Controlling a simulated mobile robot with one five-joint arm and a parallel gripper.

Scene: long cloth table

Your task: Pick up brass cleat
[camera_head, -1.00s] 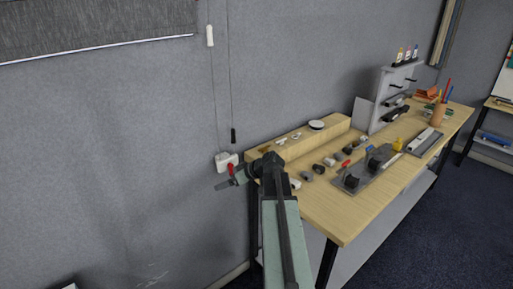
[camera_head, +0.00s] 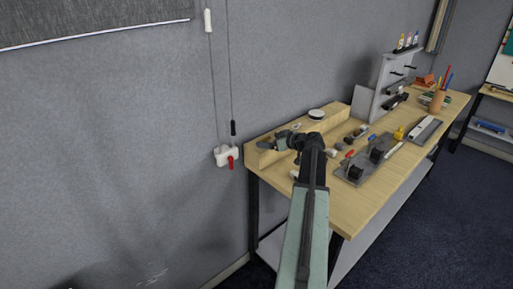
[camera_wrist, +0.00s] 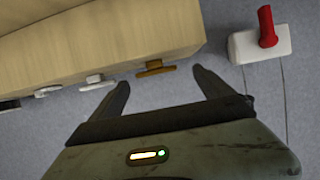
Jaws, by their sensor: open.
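The brass cleat (camera_wrist: 154,67) shows in the wrist view as a small brown-gold bar on a short stem, at the face of the pale wooden ledge (camera_wrist: 100,35). My gripper (camera_wrist: 161,81) is open, with one dark finger on each side of the cleat in the picture. I see no contact between the fingers and the cleat. In the head view my gripper (camera_head: 272,143) is over the left end of the wooden ledge (camera_head: 338,133), and I cannot make out the cleat clearly there.
White fittings (camera_wrist: 93,81) sit along the ledge left of the cleat. A white wall box with a red handle (camera_wrist: 266,38) is close on the right, with cords. The grey wall (camera_head: 120,130) stands behind the table (camera_head: 345,205), which holds several tools and parts.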

